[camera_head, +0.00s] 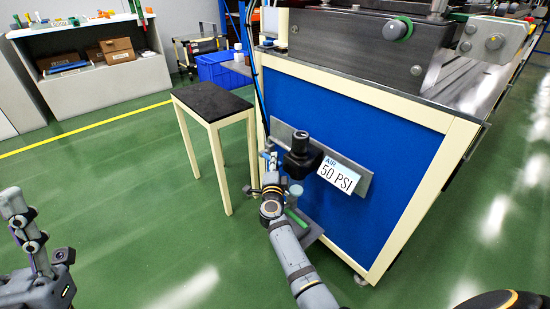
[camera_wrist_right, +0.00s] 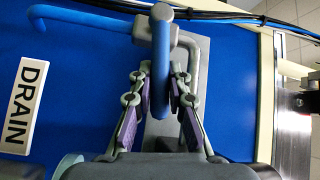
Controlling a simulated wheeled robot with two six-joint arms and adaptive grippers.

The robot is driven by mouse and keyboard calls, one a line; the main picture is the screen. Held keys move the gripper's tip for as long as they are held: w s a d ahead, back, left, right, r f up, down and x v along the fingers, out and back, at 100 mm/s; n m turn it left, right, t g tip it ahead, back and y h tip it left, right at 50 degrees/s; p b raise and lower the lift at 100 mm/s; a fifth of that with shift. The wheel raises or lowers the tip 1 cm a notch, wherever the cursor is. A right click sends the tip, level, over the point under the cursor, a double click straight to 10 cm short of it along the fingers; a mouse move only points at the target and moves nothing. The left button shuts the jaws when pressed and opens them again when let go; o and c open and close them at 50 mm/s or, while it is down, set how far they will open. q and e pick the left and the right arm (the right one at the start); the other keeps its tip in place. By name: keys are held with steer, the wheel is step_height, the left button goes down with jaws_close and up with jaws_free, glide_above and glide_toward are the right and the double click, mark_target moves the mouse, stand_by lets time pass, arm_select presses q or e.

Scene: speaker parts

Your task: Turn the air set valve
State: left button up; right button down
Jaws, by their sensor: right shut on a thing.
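A black air set valve (camera_head: 302,153) is mounted on a grey plate on the blue panel, beside a white label (camera_head: 338,173) reading "AIR 50 PSI". My right gripper (camera_head: 269,160) is at the left end of this plate, left of the black valve body. In the right wrist view, its purple-padded fingers (camera_wrist_right: 161,90) are on both sides of a blue lever (camera_wrist_right: 160,50) and shut on it.
A white label (camera_wrist_right: 24,105) reading "DRAIN" is left of the lever in the wrist view. A small black-topped table (camera_head: 210,100) stands left of the cabinet. Blue bins (camera_head: 218,68) are behind it. Green floor (camera_head: 130,220) is open at the left.

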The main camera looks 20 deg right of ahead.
steer(key=c, duration=1.3)
jaws_free()
